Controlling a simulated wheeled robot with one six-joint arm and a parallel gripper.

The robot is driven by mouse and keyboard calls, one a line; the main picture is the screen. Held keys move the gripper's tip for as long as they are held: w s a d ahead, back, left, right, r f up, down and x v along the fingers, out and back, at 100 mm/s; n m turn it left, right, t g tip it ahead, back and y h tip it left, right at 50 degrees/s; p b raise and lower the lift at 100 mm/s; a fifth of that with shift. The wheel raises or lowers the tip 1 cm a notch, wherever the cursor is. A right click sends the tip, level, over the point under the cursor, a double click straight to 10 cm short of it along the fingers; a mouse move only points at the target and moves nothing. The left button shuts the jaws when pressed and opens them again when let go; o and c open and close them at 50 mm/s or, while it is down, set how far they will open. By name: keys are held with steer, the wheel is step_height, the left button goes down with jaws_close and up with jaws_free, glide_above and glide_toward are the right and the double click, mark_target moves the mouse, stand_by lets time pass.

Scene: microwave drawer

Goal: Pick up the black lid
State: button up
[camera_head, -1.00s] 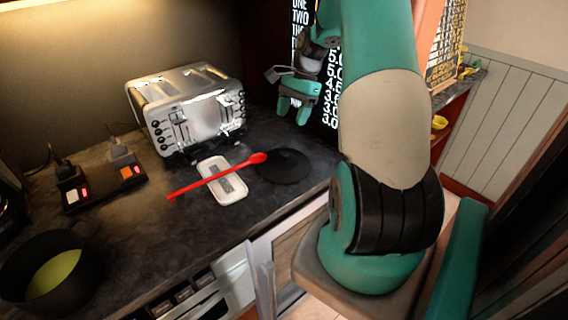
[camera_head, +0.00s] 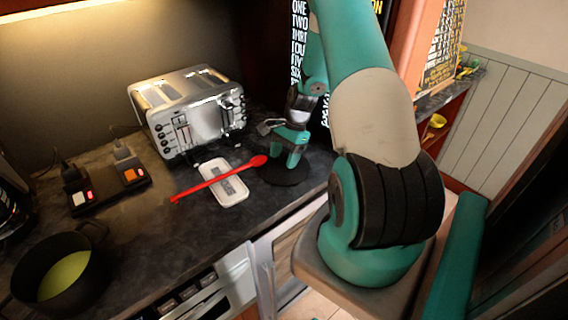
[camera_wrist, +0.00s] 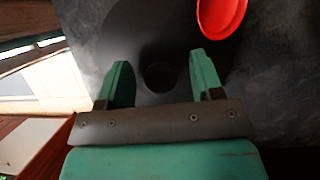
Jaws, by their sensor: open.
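The black lid (camera_head: 284,176) lies flat on the dark counter, to the right of the white tray and the red spoon in the head view. In the wrist view the lid (camera_wrist: 150,45) is a dark disc with a round knob (camera_wrist: 160,76) that shows between my fingers. My gripper (camera_head: 292,163) is over the lid with its green fingers pointing down. In the wrist view my gripper (camera_wrist: 160,72) is open, with one finger on each side of the knob. I cannot tell how far the fingertips are above the lid.
A red spoon (camera_head: 218,179) lies across a white tray (camera_head: 229,192); its bowl (camera_wrist: 221,14) is close to my right finger in the wrist view. A silver toaster (camera_head: 190,110) stands behind. A dark pot (camera_head: 62,290) is at the front left.

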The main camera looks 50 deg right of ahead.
steer(key=c, duration=1.1)
steer(key=shift+r, duration=0.1)
